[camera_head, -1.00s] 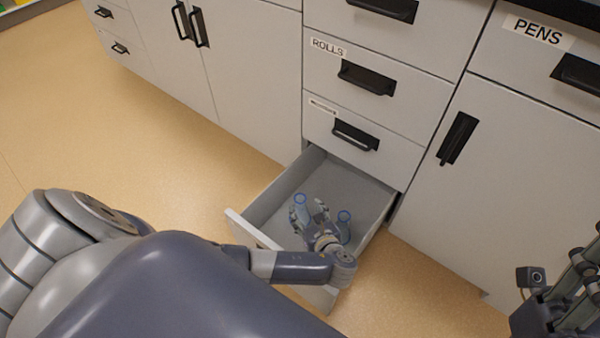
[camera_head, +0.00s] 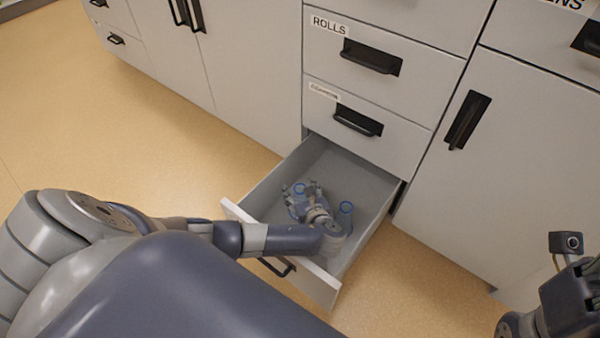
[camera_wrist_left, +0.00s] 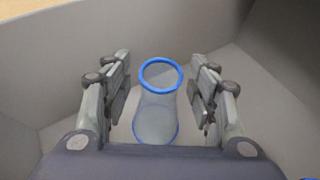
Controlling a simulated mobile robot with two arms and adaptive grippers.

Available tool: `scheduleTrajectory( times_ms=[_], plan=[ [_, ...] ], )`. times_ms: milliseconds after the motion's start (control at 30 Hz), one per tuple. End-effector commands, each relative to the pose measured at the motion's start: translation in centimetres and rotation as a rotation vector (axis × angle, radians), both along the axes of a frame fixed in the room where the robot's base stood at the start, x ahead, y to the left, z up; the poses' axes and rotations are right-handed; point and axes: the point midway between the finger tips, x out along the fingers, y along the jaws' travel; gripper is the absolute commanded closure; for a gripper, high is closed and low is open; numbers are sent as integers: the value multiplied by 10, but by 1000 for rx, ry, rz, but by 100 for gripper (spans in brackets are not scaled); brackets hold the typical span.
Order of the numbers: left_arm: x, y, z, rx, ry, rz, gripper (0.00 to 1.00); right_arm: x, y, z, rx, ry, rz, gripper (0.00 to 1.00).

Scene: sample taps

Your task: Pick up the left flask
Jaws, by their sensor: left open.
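The left flask (camera_head: 299,190) stands in the open bottom drawer, clear with a blue rim, partly hidden by my left gripper (camera_head: 302,194) in the head view. In the left wrist view the flask (camera_wrist_left: 158,105) is upright between the two fingers of the left gripper (camera_wrist_left: 160,95). The fingers are open, with a gap on both sides of the flask. A second blue-rimmed flask (camera_head: 346,208) stands to the right in the drawer, partly hidden by my wrist. My right gripper (camera_head: 575,290) is only partly in view at the lower right.
The drawer's front panel (camera_head: 232,211) and side walls surround the flasks closely. Shut drawers, one labelled ROLLS (camera_head: 372,58), stand above and behind. The back of the drawer (camera_head: 362,175) is empty. Open floor (camera_head: 430,270) lies to the right.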

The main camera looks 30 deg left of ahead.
Motion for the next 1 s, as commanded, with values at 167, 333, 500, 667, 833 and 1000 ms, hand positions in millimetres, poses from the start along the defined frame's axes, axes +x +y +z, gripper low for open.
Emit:
scheduleTrajectory(
  times_ms=[167,333,500,667,833,1000],
  plan=[
    [0,0,0,0,0,0,48,0,0,1,0,0,0,60],
    [0,0,0,0,0,0,87,0,0,1,0,0,0,60],
    [0,0,0,0,0,0,89,0,0,1,0,0,0,60],
    [0,0,1,0,0,0,89,0,0,1,0,-1,0,60],
    [0,0,13,-1,-1,0,89,-2,-1,6,4,2,1,60],
    [0,0,39,0,0,-1,89,-3,-2,-5,5,77,4,60]
  ],
)
